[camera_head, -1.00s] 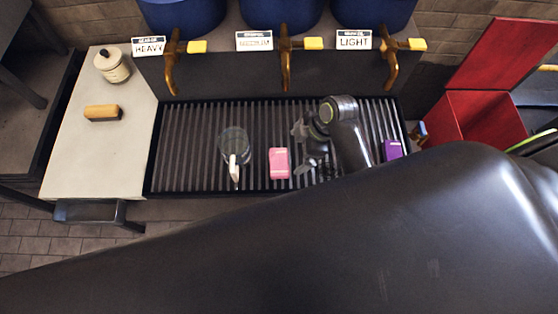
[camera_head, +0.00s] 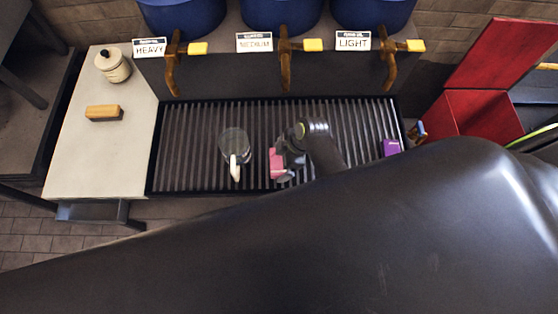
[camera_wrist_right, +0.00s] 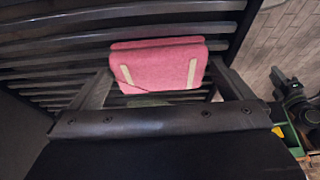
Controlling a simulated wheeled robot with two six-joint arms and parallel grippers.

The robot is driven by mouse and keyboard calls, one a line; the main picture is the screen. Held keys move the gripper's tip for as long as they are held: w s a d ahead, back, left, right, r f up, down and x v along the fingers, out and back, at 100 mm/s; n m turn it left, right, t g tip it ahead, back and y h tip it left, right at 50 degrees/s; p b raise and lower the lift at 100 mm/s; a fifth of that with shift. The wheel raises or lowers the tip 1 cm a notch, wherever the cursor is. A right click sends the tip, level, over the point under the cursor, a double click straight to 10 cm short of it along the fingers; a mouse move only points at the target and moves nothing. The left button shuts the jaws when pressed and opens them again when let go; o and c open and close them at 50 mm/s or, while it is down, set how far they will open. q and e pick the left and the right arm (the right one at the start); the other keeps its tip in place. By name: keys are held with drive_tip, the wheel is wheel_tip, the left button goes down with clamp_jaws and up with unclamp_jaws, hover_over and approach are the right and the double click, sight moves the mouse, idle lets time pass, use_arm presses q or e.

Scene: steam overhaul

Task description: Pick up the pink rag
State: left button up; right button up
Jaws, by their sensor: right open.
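The pink rag (camera_head: 275,163) is a folded block lying on the dark slatted grate (camera_head: 190,145). My right gripper (camera_head: 283,165) is over its right side and hides part of it in the head view. In the right wrist view the rag (camera_wrist_right: 160,66) lies between the two spread fingers of the right gripper (camera_wrist_right: 158,88). The fingers are open, and gaps show between them and the rag at the lower edge. My left gripper is not in view.
A clear jug with a pale handle (camera_head: 235,150) stands just left of the rag. A purple block (camera_head: 391,148) lies at the grate's right end. Taps (camera_head: 286,70) hang above the back edge. A red box (camera_head: 485,115) stands at right.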

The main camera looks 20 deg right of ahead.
sight(281, 161)
drive_tip(key=shift+a+f, duration=0.1)
drive_tip(key=shift+f, duration=0.15)
drive_tip(key=c, duration=0.8)
drive_tip(key=shift+r, duration=0.1)
drive_tip(key=shift+r+b, duration=0.3)
drive_tip(key=shift+r, duration=4.65)
